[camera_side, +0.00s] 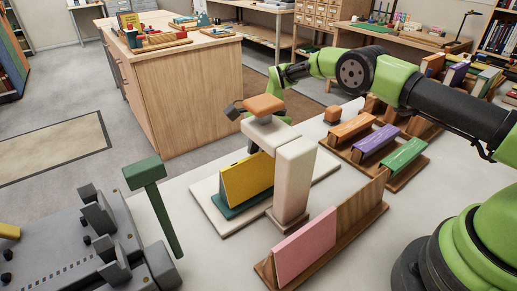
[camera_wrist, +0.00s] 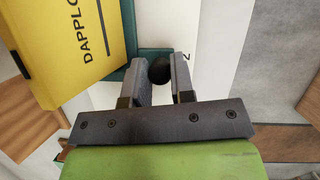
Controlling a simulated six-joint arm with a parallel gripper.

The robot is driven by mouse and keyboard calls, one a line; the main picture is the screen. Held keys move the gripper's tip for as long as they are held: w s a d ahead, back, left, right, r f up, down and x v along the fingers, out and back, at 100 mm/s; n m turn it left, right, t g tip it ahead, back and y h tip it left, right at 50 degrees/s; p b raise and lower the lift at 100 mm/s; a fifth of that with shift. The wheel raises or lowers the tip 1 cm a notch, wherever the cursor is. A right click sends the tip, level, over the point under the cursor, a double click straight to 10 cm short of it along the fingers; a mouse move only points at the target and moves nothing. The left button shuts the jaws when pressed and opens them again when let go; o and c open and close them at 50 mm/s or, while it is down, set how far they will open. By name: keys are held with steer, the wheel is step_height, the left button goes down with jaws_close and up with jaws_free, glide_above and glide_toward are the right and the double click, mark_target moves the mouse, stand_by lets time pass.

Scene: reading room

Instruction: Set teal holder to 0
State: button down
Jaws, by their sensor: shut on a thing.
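The teal holder (camera_side: 227,212) stands on a pale board and carries a yellow book (camera_side: 250,178) in the side view. The holder (camera_wrist: 129,30) also shows in the wrist view, along the edge of the yellow book (camera_wrist: 70,45) lettered "DAPPLO". My gripper (camera_wrist: 164,72) has a finger on each side of a round black knob (camera_wrist: 158,69) next to the holder and is shut on it. A small mark like a "2" shows on the white surface just right of the knob. In the side view a pale post hides the gripper's fingers and the knob.
A pale post (camera_side: 293,180) with an orange-topped arm (camera_side: 263,106) rises close beside the holder. A wooden stand with a pink book (camera_side: 306,247) is in front. A rack with orange, purple and green books (camera_side: 376,141) is to the right, a grey machine (camera_side: 75,250) at left.

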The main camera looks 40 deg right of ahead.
steer(key=d, duration=0.9)
steer(key=shift+d, duration=0.3)
steer(key=c, duration=1.3)
jaws_free()
steer(key=shift+o, duration=0.2)
steer(key=shift+v, duration=1.35)
step_height(320, 180, up, 7)
steer(key=shift+r, duration=0.15)
